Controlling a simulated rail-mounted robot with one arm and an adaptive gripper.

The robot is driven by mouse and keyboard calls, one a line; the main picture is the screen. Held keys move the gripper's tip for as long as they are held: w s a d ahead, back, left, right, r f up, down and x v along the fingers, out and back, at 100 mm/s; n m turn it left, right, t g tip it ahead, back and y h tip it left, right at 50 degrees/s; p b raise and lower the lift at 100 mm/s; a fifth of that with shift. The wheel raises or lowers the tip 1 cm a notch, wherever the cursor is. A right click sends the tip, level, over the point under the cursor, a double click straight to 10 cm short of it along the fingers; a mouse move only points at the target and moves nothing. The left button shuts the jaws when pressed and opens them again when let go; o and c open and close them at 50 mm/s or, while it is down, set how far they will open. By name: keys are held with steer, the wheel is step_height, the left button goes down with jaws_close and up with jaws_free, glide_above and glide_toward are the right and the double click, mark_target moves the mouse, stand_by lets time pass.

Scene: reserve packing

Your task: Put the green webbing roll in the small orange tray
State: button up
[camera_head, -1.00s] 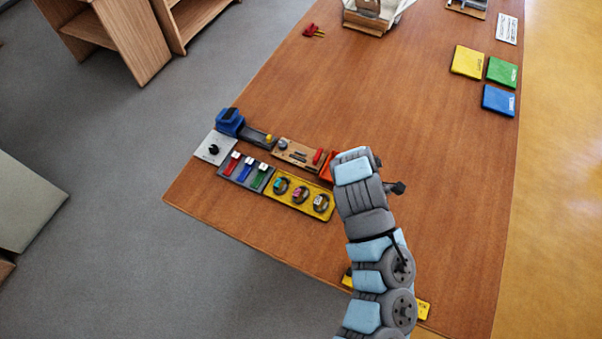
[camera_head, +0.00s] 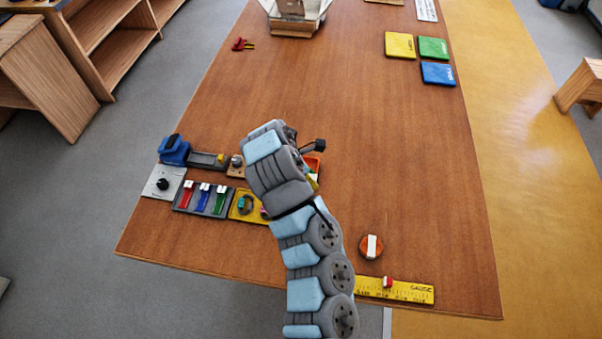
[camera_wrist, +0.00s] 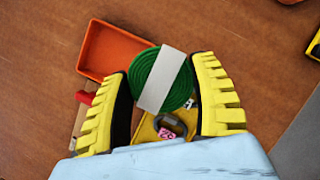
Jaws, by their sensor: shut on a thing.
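The green webbing roll (camera_wrist: 178,92) with a white band sits between the two yellow fingers of my gripper (camera_wrist: 163,66) in the wrist view. My gripper is shut on it. The small orange tray (camera_wrist: 95,72) is just beyond the roll, toward the upper left, and its visible floor is empty. The roll overlaps the tray's right part in the picture; I cannot tell its height above it.
A yellow tray (camera_wrist: 145,133) with rings lies under my gripper. Beside it, in the head view, are a grey tray (camera_head: 178,205) of colored straps and a blue tool (camera_head: 173,150). An orange roll (camera_head: 371,246) and yellow gauge strip (camera_head: 420,292) lie at the front right. The table's middle is clear.

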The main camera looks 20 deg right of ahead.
steer(key=shift+w+d+f+b, duration=0.25)
steer(key=shift+w+f+b, duration=0.25)
steer(key=shift+w+b, duration=0.3)
steer(key=shift+w+d+f+b, duration=0.25)
steer(key=shift+w+f+b, duration=0.25)
steer(key=shift+w+b, duration=0.25)
steer(key=shift+w+d+f+b, duration=0.2)
steer(key=shift+w+f+b, duration=0.35)
steer(key=shift+w+b, duration=0.05)
steer(key=shift+w+d+f+b, duration=0.15)
steer(key=shift+w+f+b, duration=0.35)
steer(key=shift+w+b, duration=0.05)
steer(key=shift+w+f, duration=0.25)
steer(key=shift+w, duration=0.25)
steer(key=shift+w+d+f, duration=0.25)
steer(key=shift+w+f, duration=0.3)
steer(key=shift+f, duration=0.3)
steer(key=shift+w+d+f, duration=0.15)
steer(key=shift+w+f, duration=0.1)
steer(key=shift+w, duration=0.1)
steer(key=shift+w+f, duration=0.1)
steer(key=shift+f, duration=0.15)
steer(key=shift+f, duration=0.1)
